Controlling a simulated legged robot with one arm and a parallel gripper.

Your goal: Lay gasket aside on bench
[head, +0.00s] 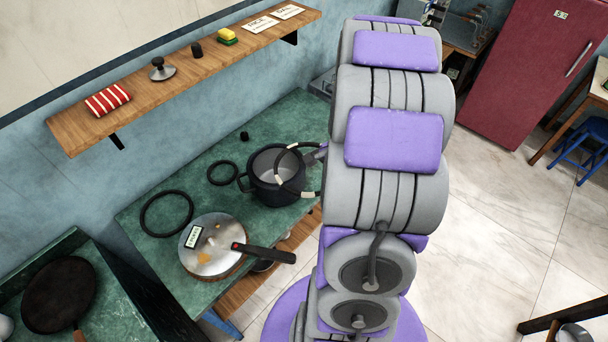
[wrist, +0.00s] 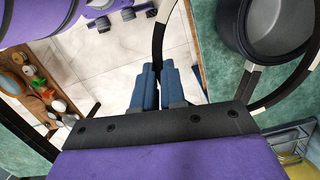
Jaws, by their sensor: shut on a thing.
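The gasket, a thin black ring with pale sections (head: 278,178), hangs in a tilted loop at the right side of the dark pot (head: 272,190), partly across its mouth. My gripper (head: 316,155) is mostly hidden behind my arm in the head view. In the wrist view its blue fingers (wrist: 152,85) are close together, shut on the gasket (wrist: 159,38), whose black and pale band curves out to both sides. The pot (wrist: 262,28) shows at upper right there. The green bench (head: 205,155) lies beneath. I cannot tell whether the gasket touches the pot.
A wooden shelf (head: 180,82) runs along the wall. Bare bench lies behind the pot.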

